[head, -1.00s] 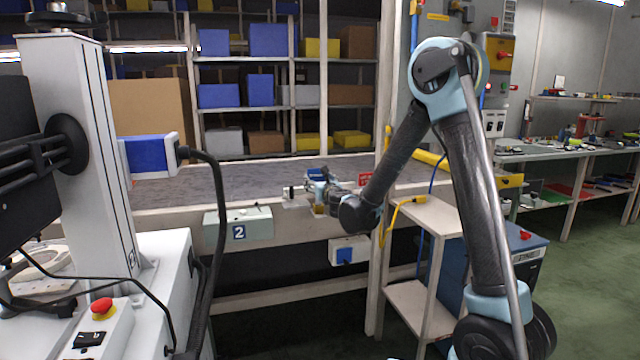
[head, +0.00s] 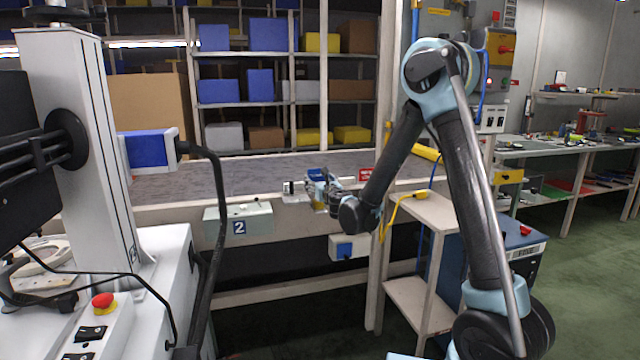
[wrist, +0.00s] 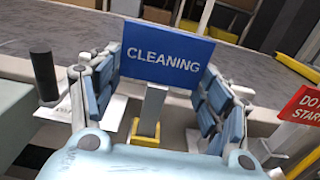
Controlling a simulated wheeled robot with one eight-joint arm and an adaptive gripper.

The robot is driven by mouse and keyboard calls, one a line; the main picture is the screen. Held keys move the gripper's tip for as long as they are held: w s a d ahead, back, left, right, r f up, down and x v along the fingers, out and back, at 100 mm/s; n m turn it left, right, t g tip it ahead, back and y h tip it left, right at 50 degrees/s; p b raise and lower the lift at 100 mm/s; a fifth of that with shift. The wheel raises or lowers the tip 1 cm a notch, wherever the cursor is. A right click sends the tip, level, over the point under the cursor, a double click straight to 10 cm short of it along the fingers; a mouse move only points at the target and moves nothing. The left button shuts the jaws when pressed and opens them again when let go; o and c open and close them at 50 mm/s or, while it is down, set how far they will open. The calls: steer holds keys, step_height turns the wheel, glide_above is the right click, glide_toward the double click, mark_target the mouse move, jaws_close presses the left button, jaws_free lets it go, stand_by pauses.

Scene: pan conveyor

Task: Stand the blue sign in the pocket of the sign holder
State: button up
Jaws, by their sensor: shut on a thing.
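The blue sign (wrist: 167,55) with white "CLEANING" lettering stands upright between the two fingers of my gripper (wrist: 162,80) in the wrist view. In the head view the sign (head: 317,174) and my gripper (head: 326,190) are small, at the front edge of the conveyor. I cannot make out the holder's pocket.
A red sign (wrist: 303,104) stands at the right, close to my right finger; it also shows in the head view (head: 366,175). A black post (wrist: 43,80) rises at the left. The grey conveyor belt (head: 240,178) behind is clear.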

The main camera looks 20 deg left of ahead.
steer(key=shift+f, duration=0.75)
steer(key=o, duration=1.2)
steer(key=shift+s, duration=0.1)
steer(key=v, duration=1.1)
steer(key=shift+s+d+f, duration=0.1)
steer(key=shift+s+d, duration=0.1)
steer(key=shift+s, duration=0.15)
